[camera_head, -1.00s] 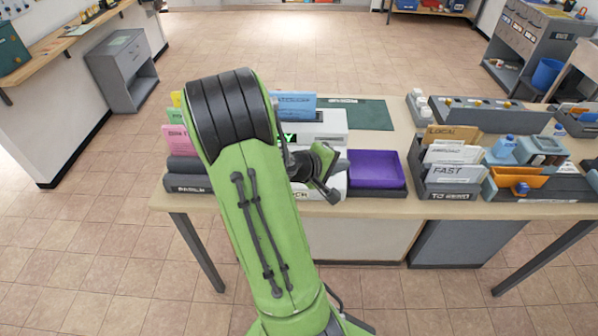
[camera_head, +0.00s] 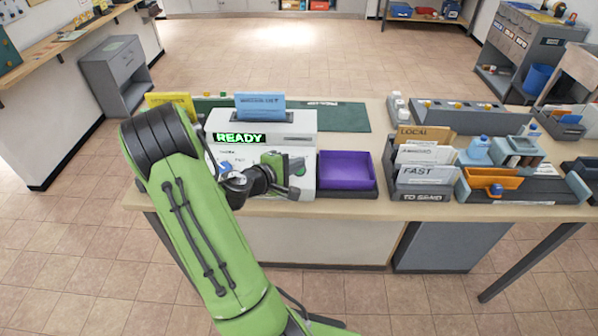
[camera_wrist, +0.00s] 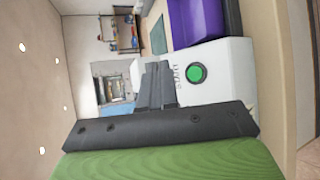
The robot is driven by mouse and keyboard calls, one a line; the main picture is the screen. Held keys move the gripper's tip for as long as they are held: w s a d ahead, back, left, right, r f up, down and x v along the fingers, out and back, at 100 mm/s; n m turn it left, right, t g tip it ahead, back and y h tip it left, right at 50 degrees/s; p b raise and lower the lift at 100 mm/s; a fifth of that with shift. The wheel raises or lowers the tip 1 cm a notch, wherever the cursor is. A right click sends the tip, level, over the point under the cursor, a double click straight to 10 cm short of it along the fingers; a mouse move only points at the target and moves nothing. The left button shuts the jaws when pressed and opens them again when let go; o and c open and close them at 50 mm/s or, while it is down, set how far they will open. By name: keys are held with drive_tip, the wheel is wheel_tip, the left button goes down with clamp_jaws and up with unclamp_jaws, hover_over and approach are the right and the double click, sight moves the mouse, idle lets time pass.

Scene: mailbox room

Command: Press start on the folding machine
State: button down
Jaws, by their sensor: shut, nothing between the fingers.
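The white folding machine (camera_head: 305,125) stands on the table with a lit green READY display (camera_head: 240,138). A blue sheet (camera_head: 260,107) stands upright in its top. In the wrist view its front (camera_wrist: 228,90) shows a round green button (camera_wrist: 197,73) with a dark ring and sideways lettering beside it. My gripper (camera_head: 294,192) is in front of the machine's lower right front. In the wrist view my gripper (camera_wrist: 156,80) is shut and empty, its fingers left of the button. They do not cover it. I cannot tell the remaining distance to the panel.
A purple tray (camera_head: 345,170) sits right of the machine. Further right are a grey letter holder (camera_head: 424,196) with envelopes and an orange envelope (camera_head: 490,180). A yellow card (camera_head: 172,101) stands behind my arm. The table's front edge runs below my gripper.

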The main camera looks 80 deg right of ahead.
drive_tip(key=d+f, duration=0.1)
drive_tip(key=d+f+b, duration=0.1)
drive_tip(key=f, duration=0.1)
drive_tip(key=d+f+b, duration=0.1)
drive_tip(key=f, duration=0.1)
drive_tip(key=shift+w+d+f, duration=0.25)
drive_tip(key=shift+w+d, duration=0.05)
drive_tip(key=shift+w, duration=0.05)
idle(1.6)
drive_tip(key=shift+w+d+f+b, duration=0.1)
drive_tip(key=shift+d+f+b, duration=0.1)
drive_tip(key=shift+f+b, duration=0.2)
drive_tip(key=shift+d+f, duration=0.2)
drive_tip(key=shift+f, duration=0.05)
idle(0.6)
drive_tip(key=shift+a+r, duration=0.45)
drive_tip(key=shift+r, duration=0.25)
drive_tip(key=shift+s+a+r+p, duration=0.2)
drive_tip(key=shift+a+r+p, duration=0.45)
drive_tip(key=shift+r, duration=0.4)
drive_tip(key=shift+s+a+r+p, duration=0.15)
drive_tip(key=shift+a+r+p, duration=0.5)
drive_tip(key=shift+r, duration=0.35)
